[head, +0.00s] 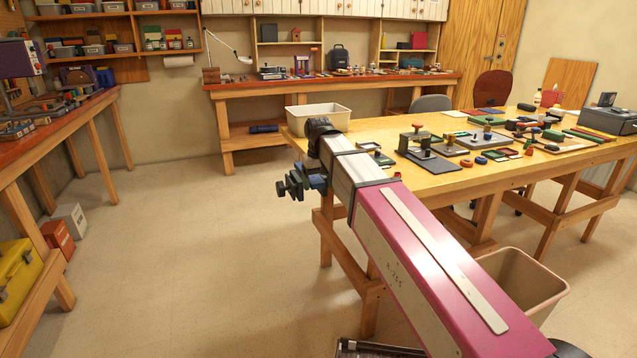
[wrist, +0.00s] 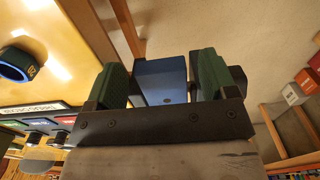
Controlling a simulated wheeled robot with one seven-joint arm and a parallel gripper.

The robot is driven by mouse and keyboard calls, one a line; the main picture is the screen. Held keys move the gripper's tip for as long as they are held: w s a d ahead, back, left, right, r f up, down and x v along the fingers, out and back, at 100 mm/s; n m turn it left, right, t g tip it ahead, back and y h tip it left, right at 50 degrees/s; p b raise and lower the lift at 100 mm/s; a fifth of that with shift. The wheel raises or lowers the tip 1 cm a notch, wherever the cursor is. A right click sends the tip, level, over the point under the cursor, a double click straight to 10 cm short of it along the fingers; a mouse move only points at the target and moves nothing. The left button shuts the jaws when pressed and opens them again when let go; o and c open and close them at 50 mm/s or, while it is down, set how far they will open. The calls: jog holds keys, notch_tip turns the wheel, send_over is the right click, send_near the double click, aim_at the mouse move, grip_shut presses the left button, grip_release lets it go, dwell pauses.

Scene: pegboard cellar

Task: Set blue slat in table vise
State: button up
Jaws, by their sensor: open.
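In the wrist view my gripper (wrist: 162,62) has two green-padded fingers standing apart. A blue block-like piece (wrist: 165,92) with a small dark hole shows between them; it may be the blue slat, and I cannot tell whether the pads touch it. In the head view my arm reaches toward the left end of the yellow-topped table. A dark cluster with knob-like ends (head: 292,187) and some blue (head: 318,182) shows beside that table end, below my arm's black joint. I cannot tell there which parts are gripper and which are the vise.
The table (head: 390,130) carries a beige bin (head: 320,116) at its left end and many small tools and plates. Another bin (head: 525,280) stands on the floor, right of my arm. A workbench (head: 90,115) runs along the left. The floor between is clear.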

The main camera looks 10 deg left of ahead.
notch_tip(320, 180, up, 13)
dwell(0.6)
